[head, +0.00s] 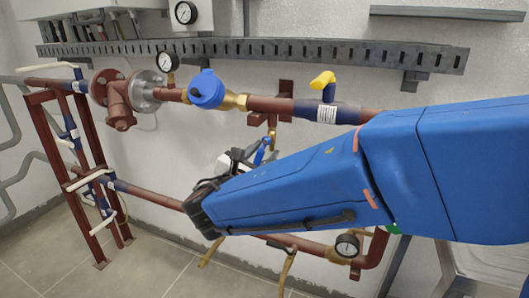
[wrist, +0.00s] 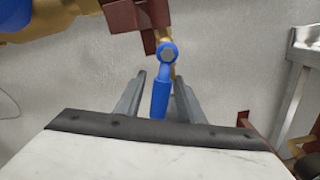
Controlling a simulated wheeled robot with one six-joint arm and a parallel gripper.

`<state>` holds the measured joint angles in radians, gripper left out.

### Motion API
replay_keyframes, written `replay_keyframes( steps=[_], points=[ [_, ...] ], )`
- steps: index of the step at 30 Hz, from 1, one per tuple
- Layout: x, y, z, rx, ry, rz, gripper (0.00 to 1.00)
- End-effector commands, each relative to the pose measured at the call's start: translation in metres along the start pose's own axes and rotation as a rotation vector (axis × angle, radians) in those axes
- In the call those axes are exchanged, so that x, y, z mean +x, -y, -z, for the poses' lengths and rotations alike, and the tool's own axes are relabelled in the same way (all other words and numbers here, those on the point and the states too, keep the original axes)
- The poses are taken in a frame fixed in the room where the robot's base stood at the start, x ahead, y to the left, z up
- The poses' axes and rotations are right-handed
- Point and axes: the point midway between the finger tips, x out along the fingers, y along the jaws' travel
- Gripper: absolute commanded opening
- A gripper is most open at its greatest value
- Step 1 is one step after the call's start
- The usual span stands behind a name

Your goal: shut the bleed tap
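The bleed tap has a blue lever handle (wrist: 159,96) on a small brass fitting (wrist: 162,36) below a reddish-brown bracket. In the wrist view the handle points down, toward my gripper. My gripper (wrist: 160,76) is open, with its two grey fingers on either side of the handle and a small gap visible at each side. In the head view the blue handle (head: 262,152) shows just beyond my gripper (head: 246,156), whose fingers are mostly hidden by my blue arm. I cannot tell whether a finger touches the handle.
The upper pipe (head: 268,104) carries a blue round meter (head: 207,89), a pressure gauge (head: 167,61) and a yellow-handled valve (head: 323,80). A lower pipe (head: 148,195) runs behind my arm to another gauge (head: 347,245). A grey perforated rail (head: 260,51) crosses the wall.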

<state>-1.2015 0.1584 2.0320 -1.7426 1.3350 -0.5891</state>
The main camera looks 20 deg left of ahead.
Motion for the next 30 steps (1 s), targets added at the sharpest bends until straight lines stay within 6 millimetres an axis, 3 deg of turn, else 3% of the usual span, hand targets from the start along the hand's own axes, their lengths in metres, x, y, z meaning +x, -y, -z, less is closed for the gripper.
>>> replay_keyframes(
  steps=[11,16,30],
  points=[
    [0.0054,0.0000,-0.0004,0.000,0.000,0.000,0.35],
    [0.0052,0.0000,-0.0004,0.000,0.000,0.000,0.00],
    [0.0050,-0.0042,-0.0007,0.074,0.000,0.000,0.00]
  ],
)
